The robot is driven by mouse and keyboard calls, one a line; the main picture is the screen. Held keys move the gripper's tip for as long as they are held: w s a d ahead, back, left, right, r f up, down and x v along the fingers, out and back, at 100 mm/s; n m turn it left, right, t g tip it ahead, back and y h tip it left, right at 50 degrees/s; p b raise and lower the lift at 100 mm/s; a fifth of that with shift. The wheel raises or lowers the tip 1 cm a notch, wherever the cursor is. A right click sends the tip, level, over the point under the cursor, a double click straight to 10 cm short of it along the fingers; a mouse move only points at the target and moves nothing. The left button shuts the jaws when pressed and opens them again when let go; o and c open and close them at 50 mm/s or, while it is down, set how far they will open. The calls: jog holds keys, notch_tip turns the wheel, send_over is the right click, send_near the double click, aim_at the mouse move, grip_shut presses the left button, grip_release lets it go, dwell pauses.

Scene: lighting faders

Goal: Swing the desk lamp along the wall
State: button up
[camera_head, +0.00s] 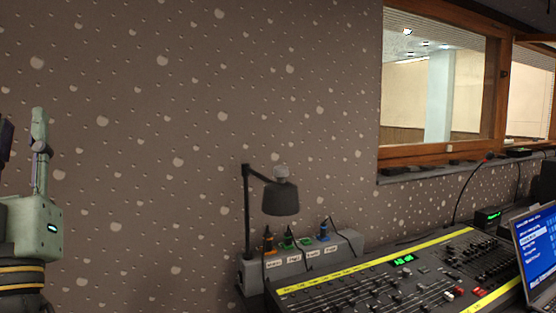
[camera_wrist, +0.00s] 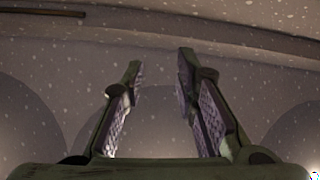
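The desk lamp (camera_head: 281,198) has a dark shade on a short arm from an upright black post. It stands by the speckled wall, behind the mixing desk (camera_head: 400,283). My gripper (camera_head: 40,125) is at the far left of the head view, raised and pointing up, well to the left of the lamp and touching nothing. In the wrist view the two fingers of my gripper (camera_wrist: 157,70) stand apart with nothing between them. The lamp does not show in the wrist view.
A grey box (camera_head: 305,258) with coloured plugs and labels sits under the lamp. A laptop (camera_head: 540,240) stands at the right edge. A wooden-framed window (camera_head: 440,151) is at the upper right. The space before the wall between my gripper and the lamp is clear.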

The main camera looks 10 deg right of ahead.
jog(key=shift+o, duration=0.6)
jog(key=w+d+m+g+h, duration=0.1)
jog(key=w+d+m+h, duration=0.4)
jog(key=w+d+h, duration=0.2)
jog(key=d+h, duration=0.2)
jog(key=h, duration=0.1)
jog(key=shift+r+m+g+h+p, duration=0.3)
jog(key=shift+r+m+h+p, duration=0.05)
jog(key=shift+m+h, duration=0.05)
jog(key=shift+o, duration=0.6)
jog(key=w+d+f+m+g+h, duration=0.1)
jog(key=w+d+m+g+h, duration=0.1)
jog(key=d, duration=0.4)
jog(key=shift+w+d+f+m+g+h, duration=0.35)
jog(key=shift+w+g+h, duration=0.25)
jog(key=shift+w+h, duration=0.4)
jog(key=shift+o, duration=0.6)
jog(key=w+d+f+m+g+h+p, duration=0.1)
jog(key=w+d+f+g+h, duration=0.1)
jog(key=d, duration=0.4)
jog(key=shift+f+g, duration=0.4)
jog(key=shift+g, duration=0.3)
jog(key=m+g, duration=0.2)
jog(key=g, duration=0.2)
send_near(278, 168)
jog(key=shift+h, duration=0.3)
jog(key=p+x, duration=0.3)
jog(key=x, duration=0.8)
jog(key=shift+w+f, duration=0.15)
jog(key=shift+w, duration=0.15)
